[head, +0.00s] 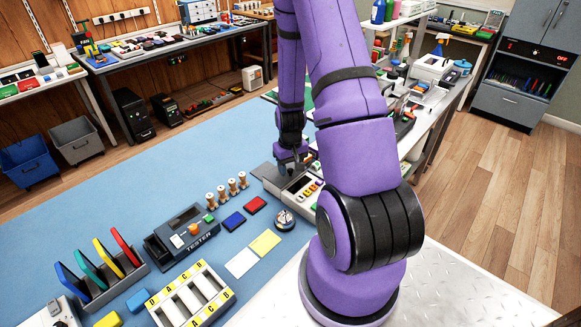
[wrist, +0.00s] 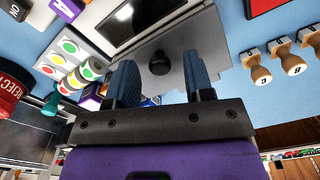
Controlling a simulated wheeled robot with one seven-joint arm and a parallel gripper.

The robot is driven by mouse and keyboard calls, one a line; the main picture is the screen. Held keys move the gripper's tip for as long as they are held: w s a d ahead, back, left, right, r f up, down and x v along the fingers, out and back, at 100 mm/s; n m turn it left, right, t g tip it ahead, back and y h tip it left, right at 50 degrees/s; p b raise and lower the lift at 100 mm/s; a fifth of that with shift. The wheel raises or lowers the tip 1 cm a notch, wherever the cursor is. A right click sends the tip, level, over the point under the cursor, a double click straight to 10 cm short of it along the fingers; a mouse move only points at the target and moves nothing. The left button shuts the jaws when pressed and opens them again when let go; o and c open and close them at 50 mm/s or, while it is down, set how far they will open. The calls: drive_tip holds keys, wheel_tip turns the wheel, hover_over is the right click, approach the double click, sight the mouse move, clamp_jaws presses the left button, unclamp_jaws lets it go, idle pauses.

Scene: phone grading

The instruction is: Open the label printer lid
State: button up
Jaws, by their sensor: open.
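The label printer (head: 268,177) is a grey box on the blue mat, partly hidden behind my arm in the head view. The lid looks shut. My gripper (head: 290,168) is over the printer in the head view. In the wrist view its two blue fingers are apart, one on each side of the knob in the picture, with nothing held. I cannot tell whether the fingers touch the lid.
Several wooden stamps (head: 221,195) stand left of the printer. A bell (head: 284,219), a red pad (head: 255,204) and a blue pad (head: 233,221) lie in front. The tester (head: 182,235) is further left. Coloured buttons or labels (wrist: 69,62) sit beside the lid.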

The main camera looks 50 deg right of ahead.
drive_tip(key=shift+f, duration=0.1)
drive_tip(key=shift+c, duration=0.2)
clamp_jaws()
